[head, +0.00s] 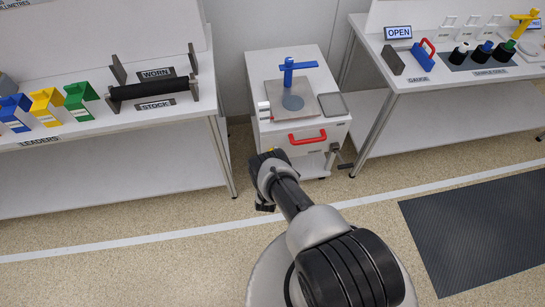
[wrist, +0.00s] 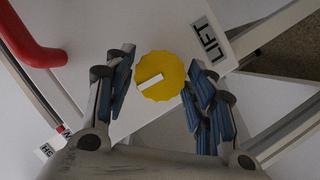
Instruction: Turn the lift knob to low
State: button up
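The lift knob is a yellow scalloped disc (wrist: 170,68) with a white pointer bar, on a white panel in the wrist view. The bar reaches from the middle towards the knob's left edge, tilted slightly. A LIFT label (wrist: 208,45) is beside it at upper right. My gripper (wrist: 160,58) is open, with one finger on each side of the knob. The right finger is at the knob's edge; I cannot tell whether it touches. A small gap shows on the left. In the head view my gripper (head: 263,160) is at the white cabinet's front and mostly hides the knob.
The white cabinet (head: 258,75) has a red handle (head: 307,138), which also shows in the wrist view (wrist: 30,45). A dark crank (head: 334,150) sticks out at right. Tables stand at left (head: 150,128) and right (head: 455,92). The floor in front is clear.

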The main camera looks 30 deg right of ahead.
jog(key=shift+o, duration=0.9)
jog(key=v, duration=1.2)
